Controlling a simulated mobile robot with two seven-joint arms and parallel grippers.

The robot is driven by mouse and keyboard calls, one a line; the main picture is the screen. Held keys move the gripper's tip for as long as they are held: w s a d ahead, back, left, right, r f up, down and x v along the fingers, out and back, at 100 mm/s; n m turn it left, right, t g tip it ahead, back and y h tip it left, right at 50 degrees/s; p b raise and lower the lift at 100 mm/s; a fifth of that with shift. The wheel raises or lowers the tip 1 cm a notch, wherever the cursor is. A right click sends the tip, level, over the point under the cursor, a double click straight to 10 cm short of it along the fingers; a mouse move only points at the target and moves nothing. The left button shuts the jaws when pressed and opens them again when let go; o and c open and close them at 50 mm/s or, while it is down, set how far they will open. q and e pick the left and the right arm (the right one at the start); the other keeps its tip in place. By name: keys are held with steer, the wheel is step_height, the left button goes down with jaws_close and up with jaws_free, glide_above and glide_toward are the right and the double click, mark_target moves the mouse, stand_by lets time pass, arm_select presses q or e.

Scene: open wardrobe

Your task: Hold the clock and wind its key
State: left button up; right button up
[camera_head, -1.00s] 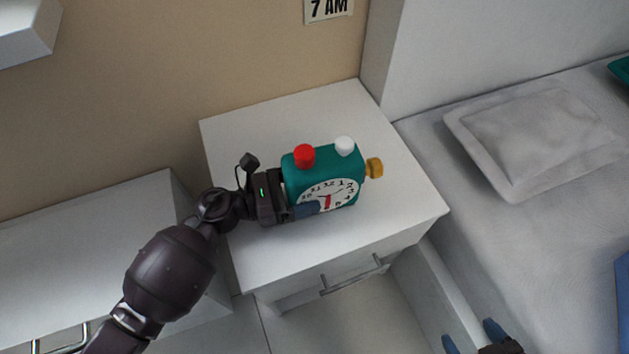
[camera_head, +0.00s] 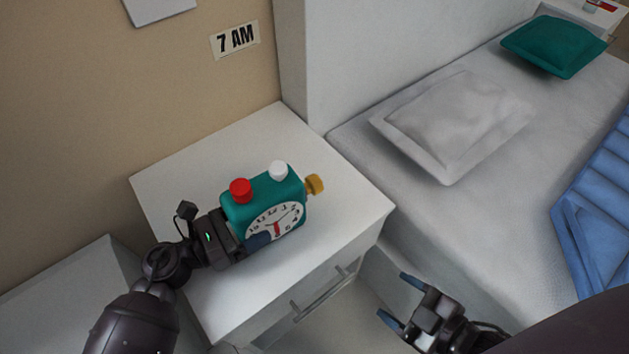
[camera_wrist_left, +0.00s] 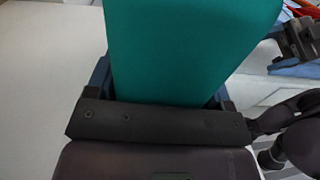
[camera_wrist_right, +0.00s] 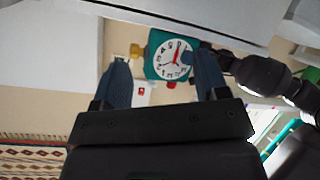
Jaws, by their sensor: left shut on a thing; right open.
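A teal clock (camera_head: 265,203) with a white dial stands on the white nightstand. It has a red knob (camera_head: 240,189) and a white knob (camera_head: 278,171) on top. Its brass-coloured key (camera_head: 315,184) sticks out of the right side. My left gripper (camera_head: 244,236) is shut on the clock from its left side; the left wrist view shows the teal body (camera_wrist_left: 190,50) between the fingers. My right gripper (camera_head: 394,302) is open and empty, in front and to the right of the nightstand. In the right wrist view the clock (camera_wrist_right: 168,56) shows beyond the open fingers.
The nightstand (camera_head: 345,200) has bare top around the clock and a drawer handle (camera_head: 325,285) in front. A bed with a grey pillow (camera_head: 455,120), a teal pillow (camera_head: 553,46) and a blue blanket (camera_head: 600,215) is at the right. A "7 AM" sign (camera_head: 235,39) hangs on the wall.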

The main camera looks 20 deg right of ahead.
steer(key=w+a+n+y, duration=0.2)
steer(key=w+n+y, duration=0.2)
steer(key=w+n, duration=0.15)
steer(key=n+g+y, duration=0.3)
steer(key=n+y, duration=0.3)
steer(key=n, duration=0.8)
glide_toward(322, 186)
steer(key=shift+s+f, duration=0.25)
steer(key=shift+f, duration=0.6)
steer(key=shift+w+d+r, duration=0.2)
steer(key=shift+w+r, duration=0.05)
steer(key=shift+w, duration=0.2)
steer(key=x, duration=1.1)
steer(key=shift+w+a, duration=0.2)
steer(key=shift+w, duration=0.15)
steer(key=c, duration=0.9)
